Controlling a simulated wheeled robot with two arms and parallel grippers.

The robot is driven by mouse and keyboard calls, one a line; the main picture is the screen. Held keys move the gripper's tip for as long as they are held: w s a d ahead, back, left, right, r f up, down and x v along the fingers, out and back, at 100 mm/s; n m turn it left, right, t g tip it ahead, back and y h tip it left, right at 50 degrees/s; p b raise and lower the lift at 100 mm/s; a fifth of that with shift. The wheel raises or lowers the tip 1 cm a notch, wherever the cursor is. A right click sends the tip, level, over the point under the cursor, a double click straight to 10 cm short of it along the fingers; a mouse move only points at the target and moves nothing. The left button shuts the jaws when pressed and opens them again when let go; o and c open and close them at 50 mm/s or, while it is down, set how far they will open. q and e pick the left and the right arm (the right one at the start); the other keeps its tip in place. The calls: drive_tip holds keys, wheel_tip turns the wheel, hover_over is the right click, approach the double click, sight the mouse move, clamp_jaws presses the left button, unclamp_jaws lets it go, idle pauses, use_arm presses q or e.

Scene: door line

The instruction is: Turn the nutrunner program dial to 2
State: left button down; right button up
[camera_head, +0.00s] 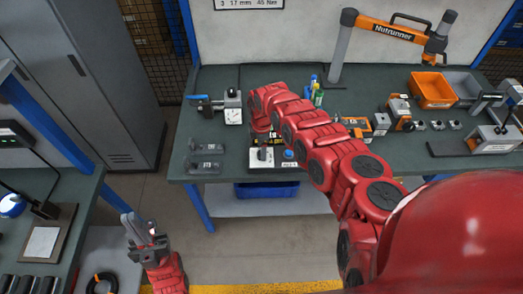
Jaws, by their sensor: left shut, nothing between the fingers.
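A pale control box (258,164) sits near the front edge of the workbench, with a small dark knob and a blue button (288,155) on or beside it. The dial's numbers are too small to read. My right arm reaches across the bench from the lower right, and its wrist is bent down just behind the box. The right fingers are hidden or too small to make out, so I cannot tell whether they touch the dial. My left gripper (131,226) is shut and empty, low at the left, away from the bench.
The dark bench (330,80) holds a gauge block (233,108) and grey brackets (205,168) at left, and an orange bin (432,90) at right. A blue bin (266,190) is below. A side table (70,200) and grey cabinet (85,70) stand at left.

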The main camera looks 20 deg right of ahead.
drive_tip(key=shift+w+a+f, duration=0.1)
drive_tip(key=shift+a+f, duration=0.05)
drive_tip(key=shift+f, duration=0.5)
drive_tip(key=shift+f+b, duration=0.3)
drive_tip(key=shift+f, duration=0.35)
clamp_jaws()
